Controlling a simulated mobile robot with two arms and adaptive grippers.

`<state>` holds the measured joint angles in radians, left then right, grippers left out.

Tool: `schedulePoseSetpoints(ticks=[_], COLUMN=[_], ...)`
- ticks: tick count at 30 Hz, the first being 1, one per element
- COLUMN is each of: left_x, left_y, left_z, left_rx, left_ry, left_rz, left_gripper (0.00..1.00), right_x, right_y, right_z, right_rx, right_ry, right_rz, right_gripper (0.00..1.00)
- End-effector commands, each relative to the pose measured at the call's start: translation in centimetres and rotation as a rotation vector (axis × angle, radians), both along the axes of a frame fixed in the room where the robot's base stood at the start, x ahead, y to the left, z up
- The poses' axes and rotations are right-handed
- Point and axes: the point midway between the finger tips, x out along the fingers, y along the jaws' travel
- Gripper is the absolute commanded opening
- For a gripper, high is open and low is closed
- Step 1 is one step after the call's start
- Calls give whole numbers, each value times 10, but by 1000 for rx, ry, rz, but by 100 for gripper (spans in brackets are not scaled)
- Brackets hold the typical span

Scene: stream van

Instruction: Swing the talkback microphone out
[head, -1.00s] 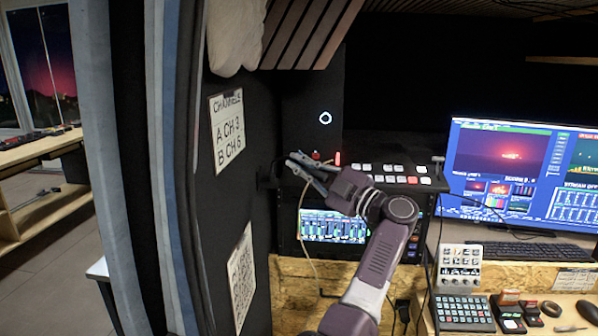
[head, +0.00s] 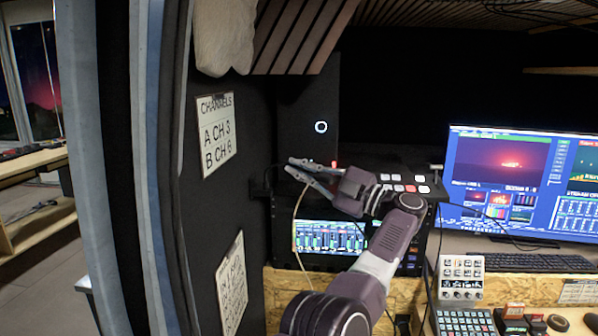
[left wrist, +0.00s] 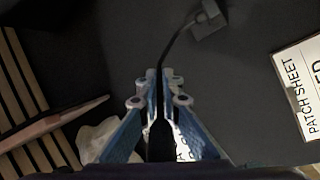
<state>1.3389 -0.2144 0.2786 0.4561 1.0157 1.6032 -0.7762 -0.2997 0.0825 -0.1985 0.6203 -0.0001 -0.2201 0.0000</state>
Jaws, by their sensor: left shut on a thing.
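The talkback microphone shows as a thin dark gooseneck (left wrist: 180,42) in the left wrist view. It runs from a small grey wall mount (left wrist: 208,22) down between my fingers. A dark part, perhaps its head, shows between the finger pads. My left gripper (left wrist: 158,78) is shut on the microphone. In the head view the left gripper (head: 290,167) is beside the dark side wall, above the lit rack screen. The microphone is too dark to make out clearly there. My right gripper is not in view.
A black switcher panel (head: 385,182) with lit buttons is just behind and right of my left gripper. A pale cable (head: 297,235) hangs below it. A channels sign (head: 217,135) is on the side wall. A monitor (head: 515,185) and desk controls are at right.

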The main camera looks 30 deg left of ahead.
Motion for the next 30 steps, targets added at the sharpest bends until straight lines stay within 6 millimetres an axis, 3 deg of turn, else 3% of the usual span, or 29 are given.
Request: schedulePoseSetpoints(ticks=[12, 18, 26, 30], left_x=[0, 0, 0, 0], left_y=[0, 0, 0, 0], left_z=[-1, -1, 1, 12], left_rx=[-2, -2, 0, 0], left_ry=[2, 2, 1, -2], left_rz=[1, 1, 2, 2], left_gripper=[0, 23, 23, 23], right_x=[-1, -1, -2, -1], right_y=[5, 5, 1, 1], right_z=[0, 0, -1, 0], right_rx=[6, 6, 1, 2], right_ry=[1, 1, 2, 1], right_rz=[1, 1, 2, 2], right_gripper=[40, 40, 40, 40])
